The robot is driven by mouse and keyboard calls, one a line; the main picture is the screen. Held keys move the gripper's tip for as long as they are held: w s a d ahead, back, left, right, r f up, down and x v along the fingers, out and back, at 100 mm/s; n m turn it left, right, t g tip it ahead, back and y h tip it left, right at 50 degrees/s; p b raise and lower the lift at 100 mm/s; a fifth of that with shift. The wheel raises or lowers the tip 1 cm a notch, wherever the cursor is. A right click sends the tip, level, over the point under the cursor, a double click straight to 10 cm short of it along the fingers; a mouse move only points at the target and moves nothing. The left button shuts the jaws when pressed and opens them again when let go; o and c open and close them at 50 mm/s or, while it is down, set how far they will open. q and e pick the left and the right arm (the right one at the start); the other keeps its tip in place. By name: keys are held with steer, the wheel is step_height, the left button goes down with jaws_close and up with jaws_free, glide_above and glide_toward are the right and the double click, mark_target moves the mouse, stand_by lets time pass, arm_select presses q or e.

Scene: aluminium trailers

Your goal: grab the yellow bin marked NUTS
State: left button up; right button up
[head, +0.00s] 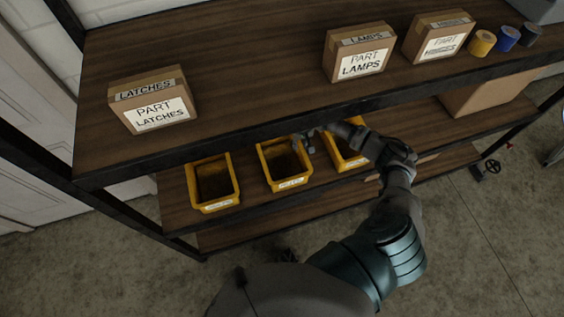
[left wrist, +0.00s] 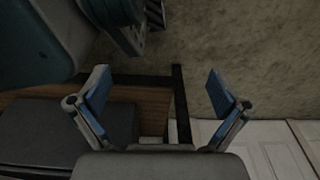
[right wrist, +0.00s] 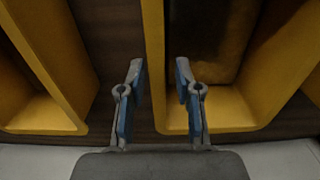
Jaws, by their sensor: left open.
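Three yellow bins stand in a row on the middle shelf in the head view: a left bin (head: 192,188), a middle bin (head: 264,160) and a right bin (head: 331,150). Their front labels are too small to read, so I cannot tell which says NUTS. My right gripper (head: 305,142) is at the middle bin's right side, towards its back. In the right wrist view, the right gripper (right wrist: 157,66) is open, its fingers on either side of one bin's wall (right wrist: 153,60), with a gap. My left gripper (left wrist: 158,72) is open and empty, away from the bins.
The upper shelf (head: 250,75) overhangs the bins and carries a LATCHES box (head: 152,105), a LAMPS box (head: 358,58), another box (head: 438,40) and tape rolls (head: 482,43). A cardboard box (head: 485,95) stands farther right on the middle shelf. Open floor (head: 470,240) lies in front.

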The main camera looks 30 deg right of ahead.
mark_target(299, 154)
steer(key=shift+a+f, duration=0.2)
steer(key=shift+f, duration=0.5)
steer(key=f, duration=0.3)
steer(key=f+b, duration=0.1)
steer(key=shift+s+f, duration=0.25)
steer(key=shift+f, duration=0.1)
steer(key=shift+d+f, duration=0.1)
steer(key=shift+f, duration=0.2)
steer(key=shift+r, duration=0.1)
jaws_close()
arm_select(q)
steer(key=shift+w+d+r, duration=0.1)
steer(key=shift+w+r, duration=0.95)
steer(key=shift+w, duration=0.15)
arm_select(e)
steer(key=shift+w, duration=0.1)
